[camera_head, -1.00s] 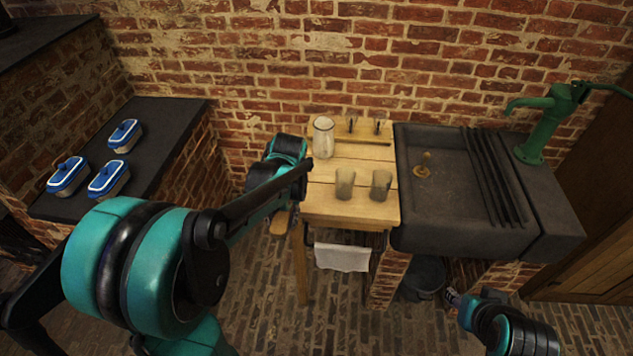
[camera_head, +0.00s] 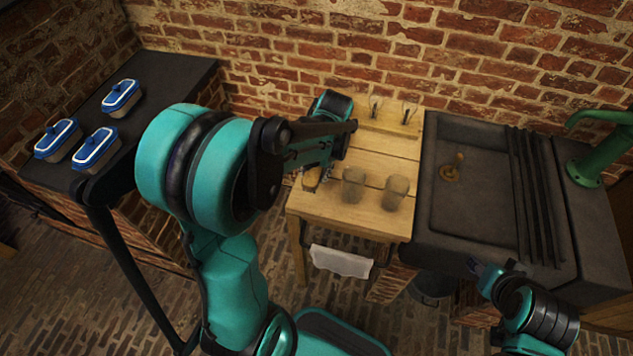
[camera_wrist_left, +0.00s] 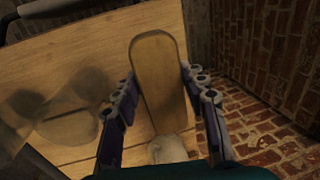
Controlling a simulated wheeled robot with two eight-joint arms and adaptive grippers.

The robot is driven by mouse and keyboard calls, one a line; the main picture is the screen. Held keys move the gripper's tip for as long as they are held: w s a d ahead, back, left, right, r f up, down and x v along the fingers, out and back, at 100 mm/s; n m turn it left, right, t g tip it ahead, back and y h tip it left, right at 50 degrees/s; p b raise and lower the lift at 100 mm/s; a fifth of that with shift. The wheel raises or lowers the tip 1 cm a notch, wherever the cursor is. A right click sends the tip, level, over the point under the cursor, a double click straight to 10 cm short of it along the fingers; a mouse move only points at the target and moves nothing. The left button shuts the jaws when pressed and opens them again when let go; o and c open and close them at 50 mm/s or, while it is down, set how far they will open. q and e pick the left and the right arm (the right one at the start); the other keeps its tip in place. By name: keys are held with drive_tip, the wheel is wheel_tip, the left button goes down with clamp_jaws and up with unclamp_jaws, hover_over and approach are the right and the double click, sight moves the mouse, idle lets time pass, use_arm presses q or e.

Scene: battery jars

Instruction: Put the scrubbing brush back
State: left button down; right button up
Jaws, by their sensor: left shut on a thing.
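The scrubbing brush (camera_wrist_left: 160,80) has a long, rounded wooden back, with pale bristles at its near end in the left wrist view. My left gripper (camera_wrist_left: 158,84) is shut on it, a finger on each side. In the head view the brush (camera_head: 312,179) shows partly below my left gripper (camera_head: 318,172), over the left edge of the wooden table (camera_head: 320,208). I cannot tell whether it touches the tabletop. My right gripper (camera_head: 482,270) is low in front of the sink; its jaws are too small to read.
Two glasses (camera_head: 354,184) (camera_head: 395,192) stand close to the brush. A dark stone sink (camera_head: 480,205) adjoins the table on the right. Several blue-lidded containers (camera_head: 58,138) stand on the left counter. A white towel (camera_head: 341,261) hangs on the table's front.

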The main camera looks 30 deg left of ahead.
use_arm(q)
drive_tip(key=shift+f+b, duration=0.8)
drive_tip(key=shift+f, duration=1.8)
drive_tip(key=shift+f, duration=0.15)
drive_tip(key=c, duration=0.9)
unclamp_jaws()
drive_tip(key=shift+o, duration=0.2)
